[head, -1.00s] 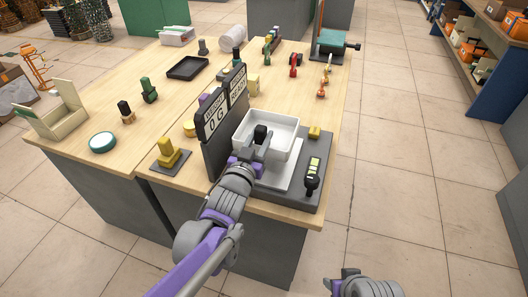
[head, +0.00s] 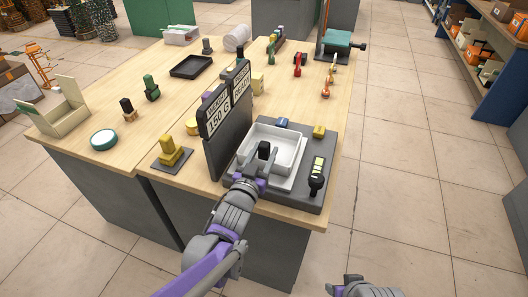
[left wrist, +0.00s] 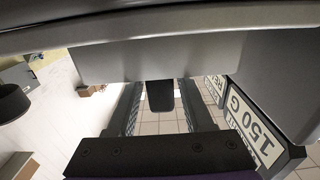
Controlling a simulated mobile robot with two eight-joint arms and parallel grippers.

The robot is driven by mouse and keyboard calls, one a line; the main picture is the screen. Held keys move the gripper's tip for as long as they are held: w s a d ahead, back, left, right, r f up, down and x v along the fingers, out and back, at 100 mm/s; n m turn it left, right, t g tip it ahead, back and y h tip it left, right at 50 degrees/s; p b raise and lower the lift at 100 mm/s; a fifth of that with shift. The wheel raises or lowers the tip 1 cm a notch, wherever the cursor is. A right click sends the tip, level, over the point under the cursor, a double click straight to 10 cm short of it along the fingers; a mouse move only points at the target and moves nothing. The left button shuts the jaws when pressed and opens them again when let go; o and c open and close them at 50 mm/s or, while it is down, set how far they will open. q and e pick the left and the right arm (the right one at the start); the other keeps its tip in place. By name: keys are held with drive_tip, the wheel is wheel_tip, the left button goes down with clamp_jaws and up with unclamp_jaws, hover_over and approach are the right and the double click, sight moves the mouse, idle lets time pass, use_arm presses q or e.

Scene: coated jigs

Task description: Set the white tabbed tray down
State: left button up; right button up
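The white tray (head: 288,135) rests on the pale plate (head: 297,178) of a dark scale (head: 310,195) near the table's front right corner. Its black tab (head: 264,148) stands at the side facing me. My left gripper (head: 264,164) is at the tab; in the left wrist view the tab (left wrist: 160,96) is between the two fingers (left wrist: 160,108), with narrow gaps showing beside it, so the fingers look open around it. The scale's upright display (head: 218,118) reads 150 G. My right gripper (head: 345,288) is at the bottom edge, its fingertips unclear.
The display panel stands close to the left of the tray. A yellow jig (head: 171,152) stands left of the panel.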

use_arm(q)
drive_tip(key=shift+o, duration=0.8)
drive_tip(key=shift+r, duration=0.25)
drive_tip(key=v, duration=1.2)
drive_tip(key=s+a+f+n+g+y, duration=0.3)
drive_tip(key=s+a+f+g+y, duration=0.15)
drive_tip(key=a+f, duration=0.35)
drive_tip(key=s+a+f+g, duration=0.2)
drive_tip(key=s+f+g, duration=0.1)
drive_tip(key=s, duration=0.4)
drive_tip(key=s+a+f+g+y, duration=0.1)
drive_tip(key=s+a+f+g, duration=0.1)
drive_tip(key=s+g, duration=0.3)
drive_tip(key=s, duration=0.2)
drive_tip(key=shift+s+a+f+n+p, duration=0.3)
drive_tip(key=shift+a+f+p, duration=0.05)
drive_tip(key=shift+f+p, duration=0.05)
